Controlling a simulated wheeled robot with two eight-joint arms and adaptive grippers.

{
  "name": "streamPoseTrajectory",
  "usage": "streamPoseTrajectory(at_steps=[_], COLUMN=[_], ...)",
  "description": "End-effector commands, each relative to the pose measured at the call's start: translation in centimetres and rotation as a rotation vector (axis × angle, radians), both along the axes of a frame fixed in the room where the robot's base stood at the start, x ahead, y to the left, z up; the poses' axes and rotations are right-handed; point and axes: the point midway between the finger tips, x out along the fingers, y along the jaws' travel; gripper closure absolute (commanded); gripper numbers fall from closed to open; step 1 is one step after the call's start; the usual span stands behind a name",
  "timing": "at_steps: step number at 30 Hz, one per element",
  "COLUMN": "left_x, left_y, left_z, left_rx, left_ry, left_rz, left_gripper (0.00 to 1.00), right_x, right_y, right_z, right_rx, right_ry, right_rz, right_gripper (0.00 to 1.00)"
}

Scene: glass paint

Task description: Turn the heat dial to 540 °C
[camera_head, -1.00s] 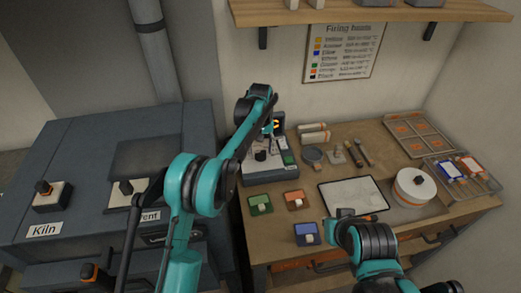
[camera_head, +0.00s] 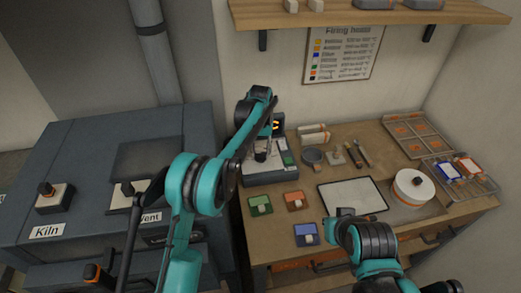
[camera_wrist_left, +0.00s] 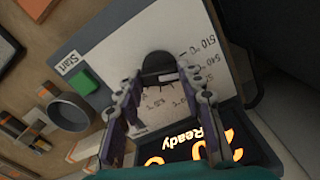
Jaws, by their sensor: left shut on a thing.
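The heat dial (camera_wrist_left: 160,66) is a dark round knob on the white face of the control box (camera_wrist_left: 110,45), seen in the left wrist view. Degree marks, among them 510 °C and 540 °C, are printed around it. My left gripper (camera_wrist_left: 158,84) is shut on the dial, one finger on each side; the fingers hide part of the scale. A lit screen (camera_wrist_left: 205,143) on the box reads "Ready", its digits partly hidden. In the head view the control box (camera_head: 284,176) stands at the table's left back, with my left gripper (camera_head: 263,150) over it.
A green Start button (camera_wrist_left: 85,81) is beside the dial. Green, orange and blue trays (camera_head: 306,241) lie in front of the box. A kiln (camera_head: 85,205) stands left. A white sheet (camera_head: 352,195) and my right arm are on the right.

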Motion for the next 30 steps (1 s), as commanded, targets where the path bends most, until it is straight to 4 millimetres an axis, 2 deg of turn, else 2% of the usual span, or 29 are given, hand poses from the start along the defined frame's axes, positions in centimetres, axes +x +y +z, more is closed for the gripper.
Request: streamPoseTrajectory(at_steps=[10, 26, 27, 29, 30], left_x=[-0.03, -0.03, -0.03, -0.03, -0.03], left_y=[-0.01, -0.01, -0.01, -0.01, -0.01], left_z=[0.00, -0.04, -0.04, -0.04, -0.04], left_rx=[0.000, 0.000, 0.000, 0.000, 0.000], left_ry=[0.001, 0.001, 0.001, 0.001, 0.001], left_rz=[-0.156, -0.185, -0.185, -0.185, -0.184], left_gripper=[0.91, 0.91, 0.55, 0.41, 0.41], right_x=[0.00, 0.00, 0.00, 0.00, 0.00], right_y=[0.00, 0.00, 0.00, 0.00, 0.00], right_z=[0.37, 0.40, 0.40, 0.40, 0.40], right_rx=[0.000, 0.000, 0.000, 0.000, 0.000], right_ry=[0.000, 0.000, 0.000, 0.000, 0.000], right_rz=[0.000, 0.000, 0.000, 0.000, 0.000], right_gripper=[1.00, 1.00, 1.00, 1.00, 1.00])
